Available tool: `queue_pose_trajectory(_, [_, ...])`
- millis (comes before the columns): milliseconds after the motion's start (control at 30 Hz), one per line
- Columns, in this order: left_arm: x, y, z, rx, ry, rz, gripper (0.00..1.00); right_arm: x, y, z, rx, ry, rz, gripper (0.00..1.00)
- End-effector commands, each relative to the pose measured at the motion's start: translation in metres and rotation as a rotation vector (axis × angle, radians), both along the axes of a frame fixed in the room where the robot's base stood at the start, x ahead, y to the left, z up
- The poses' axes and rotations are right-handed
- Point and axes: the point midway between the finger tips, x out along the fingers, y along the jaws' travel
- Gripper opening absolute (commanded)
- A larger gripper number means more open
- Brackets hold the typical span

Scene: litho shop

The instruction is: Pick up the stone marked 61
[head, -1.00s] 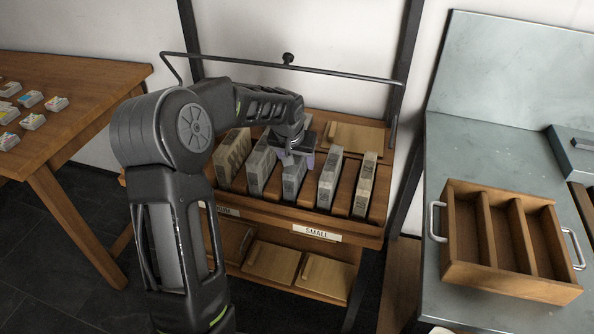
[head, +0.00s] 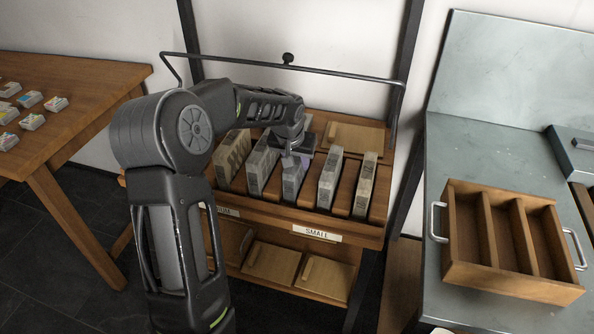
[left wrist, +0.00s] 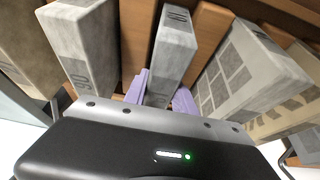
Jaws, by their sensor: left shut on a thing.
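My left gripper (head: 297,158) is over the rack and shut on the middle grey stone (head: 291,184), which stands upright in its slot. In the left wrist view the purple fingers (left wrist: 160,92) sit on both sides of this stone (left wrist: 172,52). My right gripper is not in view.
The wooden rack (head: 353,232) has a label reading SMALL (head: 317,233) and a dark rail (head: 340,72) above it. A wooden divided tray (head: 510,283) lies on the grey counter (head: 440,160) at right. A wooden table (head: 85,75) with small blocks stands at left.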

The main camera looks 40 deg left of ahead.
Motion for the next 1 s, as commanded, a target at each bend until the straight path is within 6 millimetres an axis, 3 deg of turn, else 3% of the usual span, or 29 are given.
queue_pose_trajectory(333, [0.0,-0.0001,-0.0001,0.0,0.0,0.0,0.0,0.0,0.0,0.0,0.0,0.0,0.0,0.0])
queue_pose_trajectory(1000, [-0.0001,-0.0002,-0.0002,0.0,0.0,0.0,0.0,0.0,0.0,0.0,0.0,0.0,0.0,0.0])
